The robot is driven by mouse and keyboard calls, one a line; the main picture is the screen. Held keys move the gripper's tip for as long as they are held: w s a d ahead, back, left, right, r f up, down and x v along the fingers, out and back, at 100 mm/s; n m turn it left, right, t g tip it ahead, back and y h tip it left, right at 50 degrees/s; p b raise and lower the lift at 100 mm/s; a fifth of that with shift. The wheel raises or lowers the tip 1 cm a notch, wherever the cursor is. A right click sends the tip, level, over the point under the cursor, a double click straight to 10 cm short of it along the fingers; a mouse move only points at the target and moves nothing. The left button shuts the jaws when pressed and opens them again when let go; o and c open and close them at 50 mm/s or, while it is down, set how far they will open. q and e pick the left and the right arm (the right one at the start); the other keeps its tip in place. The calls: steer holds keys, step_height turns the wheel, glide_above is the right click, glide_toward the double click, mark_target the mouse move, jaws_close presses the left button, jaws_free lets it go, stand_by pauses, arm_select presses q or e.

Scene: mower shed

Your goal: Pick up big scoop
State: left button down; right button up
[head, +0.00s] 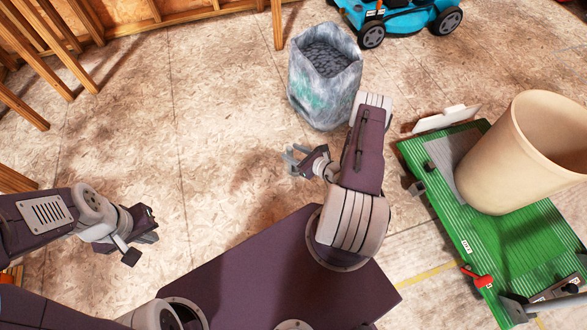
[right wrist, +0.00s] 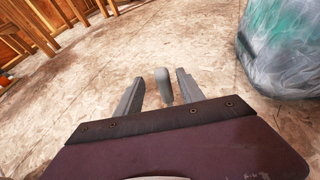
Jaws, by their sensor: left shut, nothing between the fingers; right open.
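My right gripper (head: 294,160) is open over the floor, left of and below the grey bag. In the right wrist view, a grey rounded bar (right wrist: 162,85) shows between its two spread fingers (right wrist: 159,90). It looks like a handle, perhaps the big scoop's; its lower end is hidden behind the gripper's dark edge. I cannot tell whether it touches a finger. No scoop bowl is clearly visible in either view. My left gripper (head: 148,238) is shut and empty over bare floor at the left.
An open grey bag (head: 325,90) of dark grains stands near my right arm; it also shows in the right wrist view (right wrist: 285,50). A green cart (head: 520,250) carries a beige pot (head: 500,150). A white flat piece (head: 445,118) is beside it. A blue mower (head: 400,18) stands behind.

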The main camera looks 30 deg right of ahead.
steer(key=b+x, duration=0.2)
steer(key=x, duration=0.1)
steer(key=b+x, duration=0.2)
steer(key=shift+w+d+r, duration=0.15)
steer(key=shift+w+r, duration=0.1)
steer(key=shift+w, duration=0.05)
jaws_close()
